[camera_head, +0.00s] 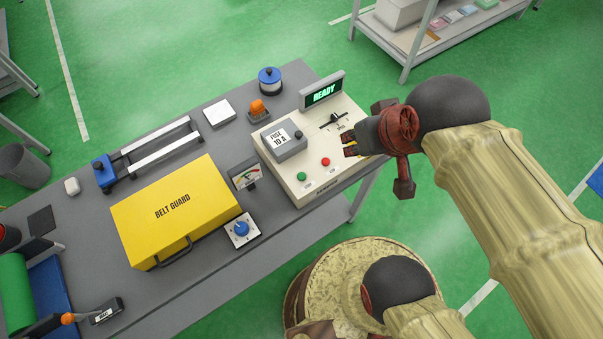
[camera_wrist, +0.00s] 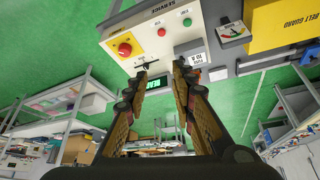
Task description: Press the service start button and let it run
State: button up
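The cream control box (camera_head: 290,188) stands at the bench's right end, its display (camera_head: 322,94) reading READY. A green button (camera_head: 301,176) and a red button (camera_head: 325,162) sit near its front edge; their labels are too small to read. Both show in the wrist view, green (camera_wrist: 187,22) and red (camera_wrist: 162,32), near a SERVICE label. My gripper (camera_head: 346,145) is over the box's right side, right of both buttons. It is open and empty in the wrist view (camera_wrist: 161,69), apart from the green button.
A grey FUSE 10 A block (camera_head: 288,150) rises on the box behind the buttons. A red mushroom button (camera_wrist: 124,49) on yellow is hidden by my gripper in the head view. A slide lever (camera_head: 334,119), yellow belt guard (camera_head: 170,225), meter (camera_head: 246,177) and blue knob (camera_head: 241,229) are nearby.

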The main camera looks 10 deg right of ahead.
grip_shut()
dwell(1.4)
